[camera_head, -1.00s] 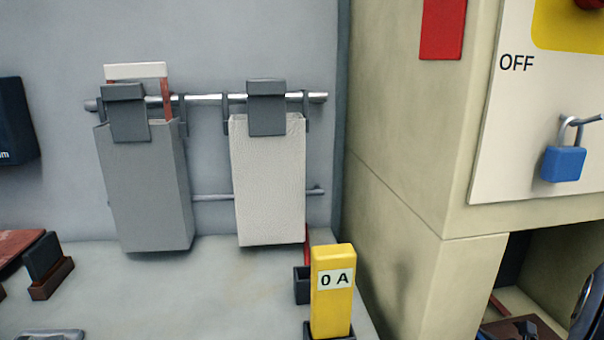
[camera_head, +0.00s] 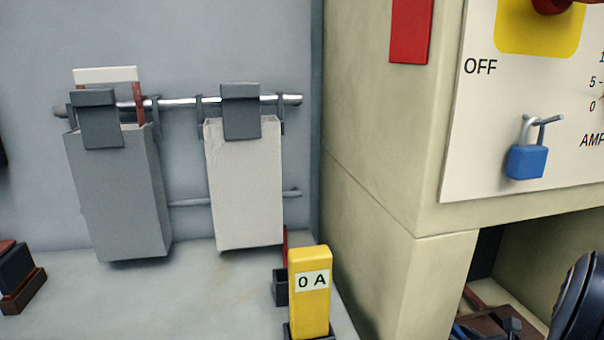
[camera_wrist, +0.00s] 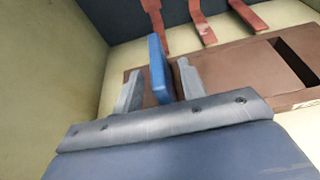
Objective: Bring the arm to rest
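My gripper (camera_wrist: 160,84) shows in the wrist view, with its two grey fingers apart. A flat blue piece (camera_wrist: 158,66) stands between the fingers, with narrow gaps seeming to show beside it. I cannot tell whether it touches either finger. Beyond the fingertips is a brown tray or board (camera_wrist: 230,68) with a dark rectangular opening. In the head view, a dark rounded part of my arm (camera_head: 582,305) is at the lower right edge, by the opening under the cream cabinet. The fingers are hidden there.
The cream cabinet (camera_head: 380,170) carries a blue padlock (camera_head: 527,162) beside "OFF". A yellow "0 A" block (camera_head: 309,295) stands in front. A grey panel (camera_head: 118,195) and a whitish panel (camera_head: 243,190) hang from a rail. Red-brown strips (camera_wrist: 200,22) lie beyond my gripper.

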